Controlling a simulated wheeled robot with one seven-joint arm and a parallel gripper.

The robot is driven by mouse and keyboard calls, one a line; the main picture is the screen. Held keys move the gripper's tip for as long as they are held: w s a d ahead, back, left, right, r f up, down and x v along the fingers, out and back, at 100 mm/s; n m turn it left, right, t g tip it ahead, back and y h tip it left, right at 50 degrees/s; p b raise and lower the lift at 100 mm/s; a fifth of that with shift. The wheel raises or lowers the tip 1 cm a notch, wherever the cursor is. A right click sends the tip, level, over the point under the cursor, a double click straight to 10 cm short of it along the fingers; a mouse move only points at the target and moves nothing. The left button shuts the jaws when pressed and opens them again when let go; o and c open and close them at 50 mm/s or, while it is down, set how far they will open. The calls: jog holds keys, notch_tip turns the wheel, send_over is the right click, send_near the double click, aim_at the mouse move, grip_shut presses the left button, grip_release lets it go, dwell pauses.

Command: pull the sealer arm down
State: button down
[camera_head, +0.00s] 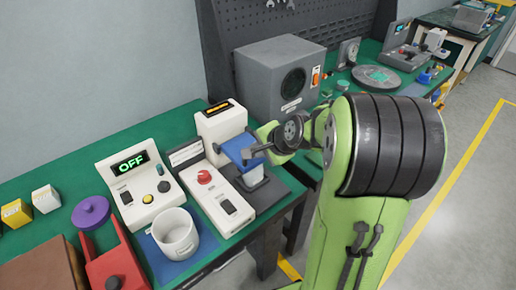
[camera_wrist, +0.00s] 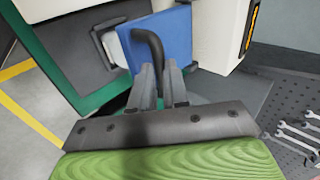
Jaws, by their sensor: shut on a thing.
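The sealer is a white machine (camera_head: 222,122) on the green table, with a blue sealer arm (camera_head: 236,147) sticking out from it toward the right. The blue arm also shows in the wrist view (camera_wrist: 172,40), with a dark curved handle (camera_wrist: 151,43) on it. My gripper (camera_wrist: 160,82) is shut on this handle, which runs down between the two fingers. In the head view my gripper (camera_head: 262,147) is at the right end of the blue arm and partly hides the handle. The blue arm stands above a grey block, with a gap visible beneath it.
A white panel with a red knob (camera_head: 204,177) lies in front of the sealer. A box reading OFF (camera_head: 140,180) and a white cup (camera_head: 175,234) stand left. A grey box (camera_head: 277,75) is behind. Wrenches (camera_wrist: 298,136) show in the wrist view. Floor to the right is open.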

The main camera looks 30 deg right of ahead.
jog(key=shift+s+f+g, duration=0.15)
jog(key=shift+s+f, duration=0.2)
jog(key=shift+f, duration=0.2)
jog(key=shift+s+f+g, duration=0.15)
jog(key=shift+s+f, duration=0.15)
jog(key=shift+f, duration=0.2)
jog(key=c, duration=1.1)
grip_release()
jog(key=shift+w+d, duration=0.1)
jog(key=p+v, duration=0.4)
jog(key=v, duration=1.1)
jog(key=shift+d+r, duration=0.1)
jog(key=shift+r, duration=0.2)
